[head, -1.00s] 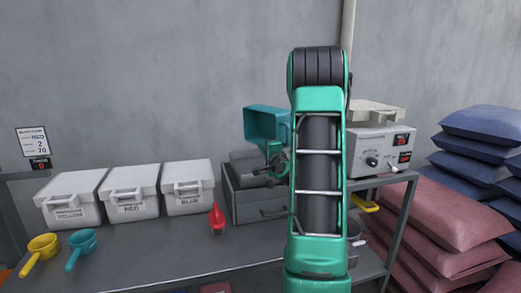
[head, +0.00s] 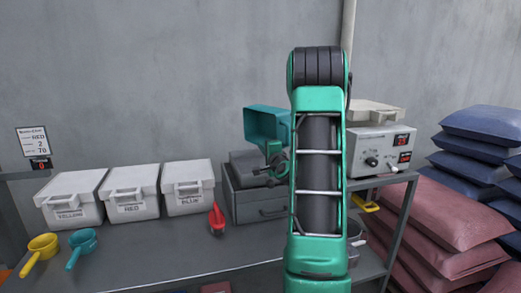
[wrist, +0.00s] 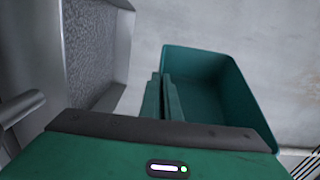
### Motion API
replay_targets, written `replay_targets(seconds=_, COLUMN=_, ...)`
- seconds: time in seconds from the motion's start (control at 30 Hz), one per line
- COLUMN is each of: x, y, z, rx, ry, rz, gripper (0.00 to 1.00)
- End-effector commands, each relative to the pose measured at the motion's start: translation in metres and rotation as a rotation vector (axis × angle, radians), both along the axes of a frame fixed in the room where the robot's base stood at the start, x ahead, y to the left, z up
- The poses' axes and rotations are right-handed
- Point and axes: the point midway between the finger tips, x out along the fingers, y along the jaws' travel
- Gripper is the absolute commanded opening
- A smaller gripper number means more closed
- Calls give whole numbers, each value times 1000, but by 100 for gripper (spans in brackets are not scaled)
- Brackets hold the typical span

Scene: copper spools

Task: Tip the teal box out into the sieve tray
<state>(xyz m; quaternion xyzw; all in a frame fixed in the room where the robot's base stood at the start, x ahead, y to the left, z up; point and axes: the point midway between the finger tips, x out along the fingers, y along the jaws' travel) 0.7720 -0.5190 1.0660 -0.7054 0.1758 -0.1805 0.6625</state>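The teal box (head: 266,121) is up in the air above the grey machine at the back of the bench, tilted on its side. In the wrist view the box (wrist: 215,88) shows its hollow inside, and no contents can be made out. My gripper (wrist: 163,98) has its fingers close together at the box's left wall and appears shut on it. In the head view my gripper (head: 277,162) is partly hidden behind my arm. A grey metal tray with a speckled bed, seemingly the sieve tray (wrist: 122,52), is left of the box in the wrist view.
Three white lidded bins (head: 131,192) stand left on the bench, with yellow (head: 41,248) and teal (head: 82,243) scoops before them. A red tool (head: 216,217) lies near the middle. A control box (head: 381,148) stands right; stacked sacks (head: 456,203) are beyond. The bench front is mostly clear.

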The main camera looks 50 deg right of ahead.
Motion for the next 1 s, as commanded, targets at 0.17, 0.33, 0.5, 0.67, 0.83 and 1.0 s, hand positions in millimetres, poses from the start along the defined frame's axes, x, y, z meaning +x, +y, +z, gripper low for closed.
replay_targets(seconds=0.17, x=0, y=0, z=0, rx=0, ry=-1, rz=0, gripper=0)
replay_targets(seconds=0.33, x=0, y=0, z=0, rx=0, ry=-1, rz=0, gripper=0)
replay_targets(seconds=0.5, x=0, y=0, z=0, rx=0, ry=-1, rz=0, gripper=0)
replay_targets(seconds=0.67, x=-3, y=2, z=7, rx=-2, ry=-2, rz=0, gripper=0)
replay_targets(seconds=0.83, x=-11, y=7, z=19, rx=-4, ry=-3, rz=0, gripper=0)
replay_targets(seconds=1.0, x=-19, y=11, z=30, rx=-2, ry=-2, rz=-1, gripper=0)
